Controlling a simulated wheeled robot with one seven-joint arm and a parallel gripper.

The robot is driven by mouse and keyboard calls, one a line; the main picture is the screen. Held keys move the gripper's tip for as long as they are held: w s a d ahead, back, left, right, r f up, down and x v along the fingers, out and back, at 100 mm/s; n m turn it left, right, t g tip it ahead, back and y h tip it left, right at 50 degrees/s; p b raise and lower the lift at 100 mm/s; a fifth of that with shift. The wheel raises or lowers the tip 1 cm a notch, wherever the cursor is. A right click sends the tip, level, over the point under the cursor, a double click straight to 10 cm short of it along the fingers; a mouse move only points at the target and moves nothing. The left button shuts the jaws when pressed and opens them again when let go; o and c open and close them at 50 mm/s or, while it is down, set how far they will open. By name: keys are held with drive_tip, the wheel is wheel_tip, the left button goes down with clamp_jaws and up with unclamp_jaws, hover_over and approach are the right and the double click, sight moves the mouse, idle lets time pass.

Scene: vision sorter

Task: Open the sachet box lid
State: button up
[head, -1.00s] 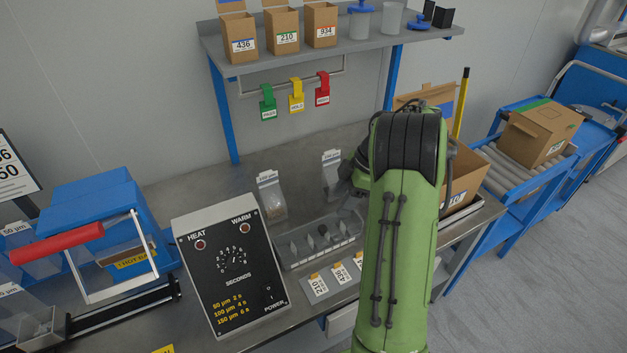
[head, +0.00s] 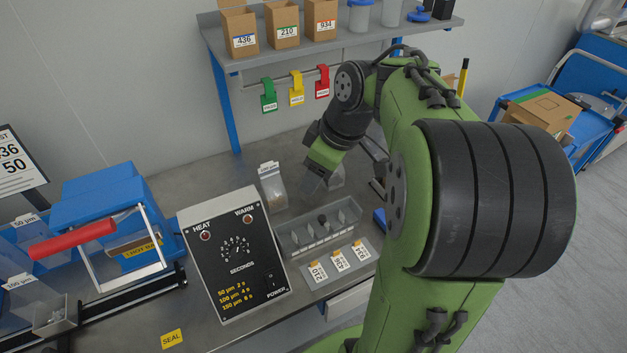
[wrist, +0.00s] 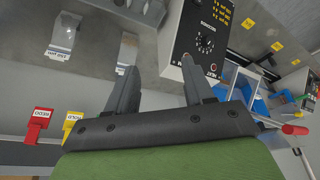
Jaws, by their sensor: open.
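I cannot tell for certain which thing is the sachet box, and no lid is clearly recognisable as its own. Three open brown cartons, labelled 436 (head: 240,30), 210 (head: 283,25) and 934 (head: 321,20), stand on the upper shelf. A clear labelled sachet (head: 273,188) stands on the bench. Another clear sachet (wrist: 62,38) shows in the wrist view. My gripper (head: 315,182) is over the back of the bench, right of the first sachet. In the wrist view my gripper (wrist: 159,70) has its two fingers apart with nothing between them.
A grey divided tray (head: 320,230) and number tags (head: 338,260) lie in front of my gripper. The heat control box (head: 235,255) stands left of them. A blue sealer with a red handle (head: 72,240) is farther left. Coloured tags (head: 296,90) hang under the shelf. My arm hides the bench's right side.

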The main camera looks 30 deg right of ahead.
drive_tip(key=shift+m+h, duration=0.4)
drive_tip(key=shift+m, duration=0.3)
drive_tip(key=shift+s+a+r, duration=0.3)
drive_tip(key=shift+s+a, duration=0.35)
drive_tip(key=shift+s, duration=0.15)
drive_tip(key=shift+s+a+r, duration=0.25)
drive_tip(key=shift+s+a, duration=0.4)
drive_tip(key=shift+s, duration=0.15)
